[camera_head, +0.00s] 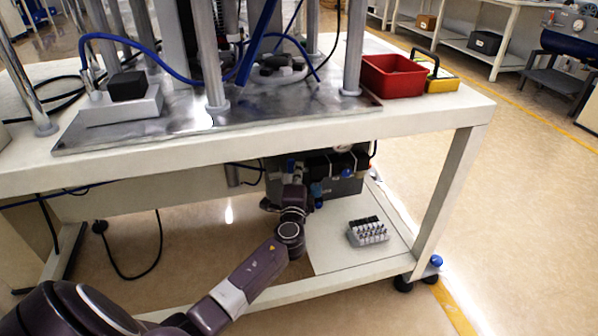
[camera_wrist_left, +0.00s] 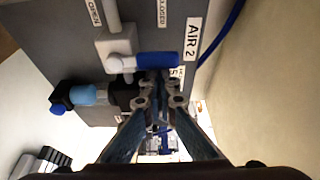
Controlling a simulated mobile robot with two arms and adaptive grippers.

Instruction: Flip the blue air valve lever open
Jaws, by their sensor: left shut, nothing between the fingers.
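The blue air valve lever (camera_wrist_left: 157,59) shows in the left wrist view, pointing right from a pale valve body (camera_wrist_left: 117,45) on a grey panel. The panel carries the labels "AIR 2" (camera_wrist_left: 192,38) and "CLOSED" (camera_wrist_left: 162,12). My left gripper (camera_wrist_left: 160,90) is shut and empty, its fingertips just below the lever in the picture. I cannot tell whether they touch it. In the head view my left arm reaches under the table to the dark unit (camera_head: 345,187), and its wrist hides part of that unit. My right gripper is not in view.
A second fitting with a blue knob (camera_wrist_left: 60,106) sits left of the fingers. The tabletop (camera_head: 440,117) overhangs the unit. A grey rack of small items (camera_head: 367,232) stands on the lower shelf (camera_head: 345,258). A red bin (camera_head: 393,78) is on top.

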